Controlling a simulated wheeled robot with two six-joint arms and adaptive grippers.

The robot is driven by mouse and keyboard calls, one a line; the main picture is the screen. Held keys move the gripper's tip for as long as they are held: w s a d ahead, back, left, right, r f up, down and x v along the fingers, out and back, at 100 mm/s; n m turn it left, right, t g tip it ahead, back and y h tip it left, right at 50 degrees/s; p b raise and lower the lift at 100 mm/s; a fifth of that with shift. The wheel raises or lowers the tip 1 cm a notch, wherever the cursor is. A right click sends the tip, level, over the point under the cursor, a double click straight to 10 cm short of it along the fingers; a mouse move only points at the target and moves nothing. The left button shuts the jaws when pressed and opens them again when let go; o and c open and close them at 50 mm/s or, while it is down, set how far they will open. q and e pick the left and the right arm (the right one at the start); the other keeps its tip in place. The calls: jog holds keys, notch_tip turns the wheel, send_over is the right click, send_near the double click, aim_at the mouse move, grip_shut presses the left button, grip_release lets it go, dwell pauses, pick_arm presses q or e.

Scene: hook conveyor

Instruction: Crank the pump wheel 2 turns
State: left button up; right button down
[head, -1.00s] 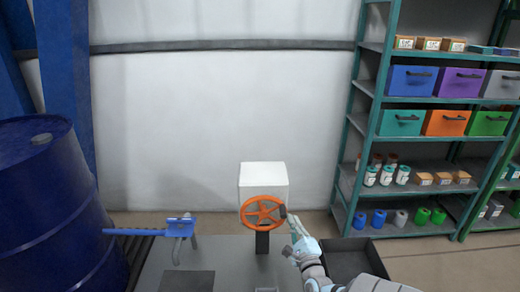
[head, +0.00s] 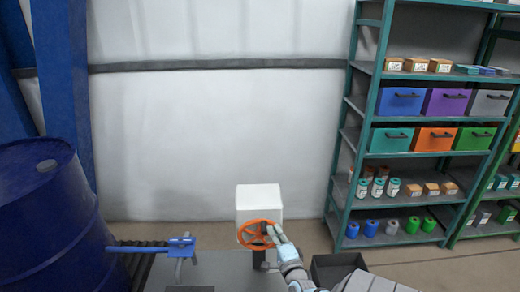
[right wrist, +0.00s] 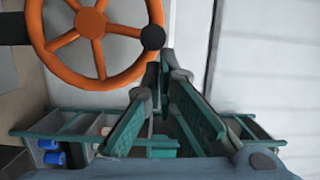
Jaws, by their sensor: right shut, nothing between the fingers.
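The orange pump wheel (head: 241,238) has spokes and is mounted on the front of a white box (head: 259,197). In the right wrist view the wheel (right wrist: 90,22) fills the upper left, and its black crank knob (right wrist: 152,37) sits at the rim's right side. My right gripper (head: 270,232) is at the right part of the wheel. In the right wrist view its fingertips (right wrist: 166,68) are together just below and right of the knob, with nothing between them. I cannot tell whether they touch the knob or rim. My left gripper is not in view.
A dark blue drum (head: 55,225) stands at the left. A blue bar with a bracket (head: 150,248) lies left of the wheel. A dark open bin (head: 335,265) is to the right, before a green shelf (head: 345,150) with coloured boxes.

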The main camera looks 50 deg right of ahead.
jog(key=shift+w+a+r, duration=0.15)
jog(key=shift+w+a, duration=0.05)
jog(key=shift+w, duration=0.05)
jog(key=shift+d, duration=0.1)
dwell(0.5)
jog(key=s+a+r+p, duration=0.1)
jog(key=s+a, duration=0.3)
jog(key=s, duration=0.6)
jog(key=shift+s+p, duration=0.4)
jog(key=shift+p, duration=0.1)
